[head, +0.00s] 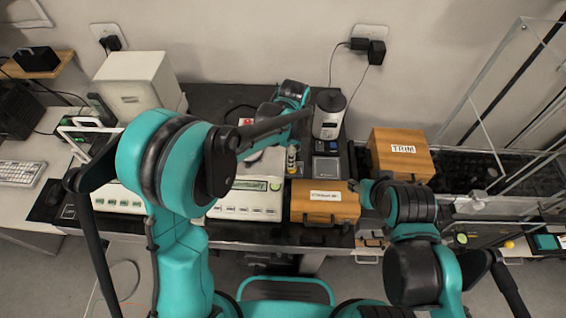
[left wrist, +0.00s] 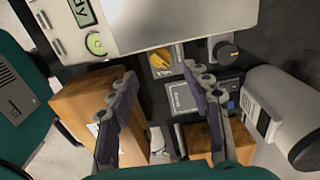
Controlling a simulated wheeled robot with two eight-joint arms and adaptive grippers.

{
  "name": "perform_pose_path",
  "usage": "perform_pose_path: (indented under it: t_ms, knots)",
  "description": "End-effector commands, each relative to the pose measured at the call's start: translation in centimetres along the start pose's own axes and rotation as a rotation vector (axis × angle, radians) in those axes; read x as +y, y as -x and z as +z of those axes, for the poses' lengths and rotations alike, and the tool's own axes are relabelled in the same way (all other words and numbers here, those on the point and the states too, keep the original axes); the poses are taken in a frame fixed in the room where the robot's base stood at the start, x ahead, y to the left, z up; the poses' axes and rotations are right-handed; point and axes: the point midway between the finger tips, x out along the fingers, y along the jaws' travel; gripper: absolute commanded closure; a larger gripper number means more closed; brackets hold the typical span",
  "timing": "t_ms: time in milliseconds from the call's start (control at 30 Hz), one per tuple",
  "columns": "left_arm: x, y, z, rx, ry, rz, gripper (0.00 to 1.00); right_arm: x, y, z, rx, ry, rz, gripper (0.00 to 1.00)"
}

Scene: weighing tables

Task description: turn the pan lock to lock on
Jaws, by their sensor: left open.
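In the left wrist view a yellow knob (left wrist: 160,57) sits on a dark plate beside the white balance (left wrist: 185,18). A round black knob (left wrist: 227,52) stands to its right. I cannot read which one is the pan lock. My left gripper (left wrist: 164,102) is open and empty, its fingers apart over the area below the knobs and touching neither. In the head view the balance (head: 252,198) is partly covered by my left arm, and the left fingertips are hidden. My right gripper (head: 368,193) is near the front wooden box; its fingers are not clear.
The front wooden box (head: 325,203) and the TRIM box (head: 402,153) stand right of the balance. A white-and-dark cylinder device (head: 328,115) stands behind. A small dark panel (head: 326,168) lies between. Glass panes (head: 500,110) bound the right side.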

Motion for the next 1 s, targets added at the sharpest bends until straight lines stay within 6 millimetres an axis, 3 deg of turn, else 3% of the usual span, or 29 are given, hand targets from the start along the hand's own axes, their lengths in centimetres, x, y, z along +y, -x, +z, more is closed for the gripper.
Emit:
perform_pose_path:
  t_ms: [100, 333, 733, 933, 1000]
  knots:
    - [0.0, -2.4, 0.0, -0.001, 0.000, 0.000, 0.51, 0.0, -0.8, 0.6, 0.000, 0.000, 0.000, 0.60]
    - [0.0, -5.7, 0.0, -0.002, 0.001, 0.001, 0.51, 0.0, -1.6, 1.2, 0.000, 0.000, 0.000, 0.60]
    - [0.0, -6.6, 0.1, -0.003, 0.001, 0.001, 0.51, 0.0, -1.7, 1.2, 0.000, 0.000, 0.000, 0.60]
    - [0.0, -6.5, 0.1, -0.003, 0.001, 0.001, 1.00, 0.0, -1.8, 1.3, 0.000, 0.000, 0.000, 0.60]
    - [0.0, -6.5, 0.1, -0.003, 0.001, 0.001, 1.00, 0.0, -1.8, 1.3, 0.000, 0.000, 0.000, 0.60]
